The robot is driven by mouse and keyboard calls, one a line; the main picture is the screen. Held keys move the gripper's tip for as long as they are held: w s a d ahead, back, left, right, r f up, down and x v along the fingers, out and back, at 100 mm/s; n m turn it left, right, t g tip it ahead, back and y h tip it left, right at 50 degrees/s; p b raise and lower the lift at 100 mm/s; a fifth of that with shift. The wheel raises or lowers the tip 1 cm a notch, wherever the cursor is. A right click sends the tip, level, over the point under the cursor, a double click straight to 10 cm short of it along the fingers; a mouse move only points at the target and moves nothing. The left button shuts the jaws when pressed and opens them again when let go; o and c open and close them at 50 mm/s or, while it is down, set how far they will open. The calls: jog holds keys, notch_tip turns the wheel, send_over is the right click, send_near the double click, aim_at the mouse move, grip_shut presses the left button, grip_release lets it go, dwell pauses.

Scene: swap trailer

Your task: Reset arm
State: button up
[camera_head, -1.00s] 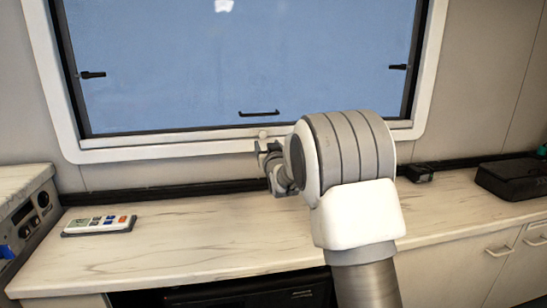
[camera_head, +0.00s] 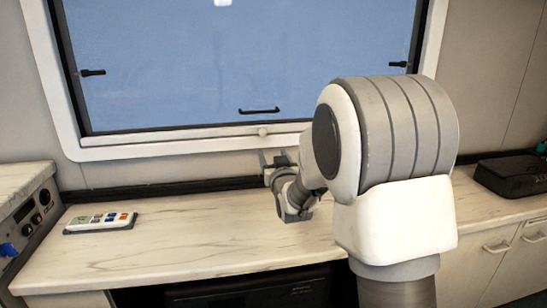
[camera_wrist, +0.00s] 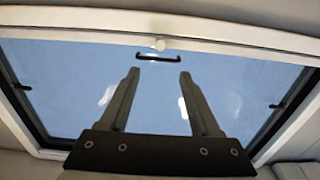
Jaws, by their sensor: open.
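My gripper (camera_head: 274,157) is in front of the wall below the window, above the back of the marble-patterned counter (camera_head: 170,240). My own arm covers part of the counter and the window's right side in the head view. In the wrist view my gripper (camera_wrist: 158,75) has its two fingers apart with nothing between them. Behind them are the blue window pane (camera_wrist: 230,85) and its black handle (camera_wrist: 158,57).
A panel with knobs (camera_head: 32,220) stands at the far left. A black box (camera_head: 512,175) sits on the counter at right. The counter between the remote and my arm is clear.

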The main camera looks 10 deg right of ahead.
jog(key=s+f+g, duration=0.1)
jog(key=s+g, duration=0.5)
jog(key=s, duration=1.5)
jog(key=s+f+g, duration=0.2)
jog(key=s+g, duration=0.4)
jog(key=s, duration=1.4)
notch_tip(320, 180, up, 24)
jog(key=p, duration=2.3)
jog(key=shift+w, duration=0.15)
jog(key=shift+f, duration=0.15)
